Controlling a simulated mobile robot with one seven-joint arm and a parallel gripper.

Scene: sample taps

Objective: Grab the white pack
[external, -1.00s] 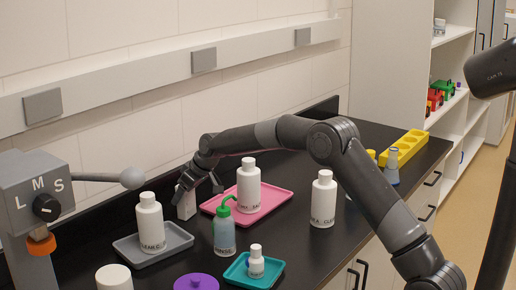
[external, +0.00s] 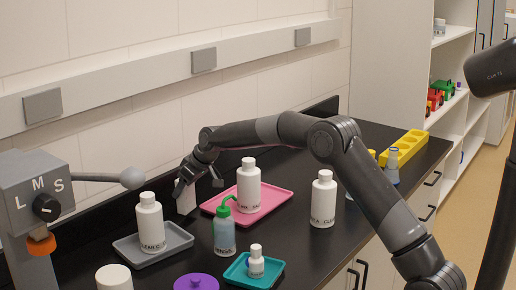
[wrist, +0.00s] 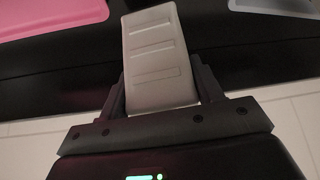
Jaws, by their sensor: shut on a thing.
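The white pack (external: 187,203) is a small pale upright block between the grey tray and the pink tray, near the wall side of the counter. My gripper (external: 199,181) reaches down to it from above and is shut on it. In the wrist view the white pack (wrist: 158,58) lies between my two fingers, with faint raised lines on its face, slightly tilted. My gripper (wrist: 162,95) has one finger against each side of it. Whether the pack's lower end touches the counter is hard to tell.
A pink tray (external: 222,213) with a white bottle (external: 248,187) is right of the pack. A grey tray (external: 125,249) with a white bottle (external: 150,225) is at left. A green-topped wash bottle (external: 224,236) stands in front. The black counter is clear behind the pink tray.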

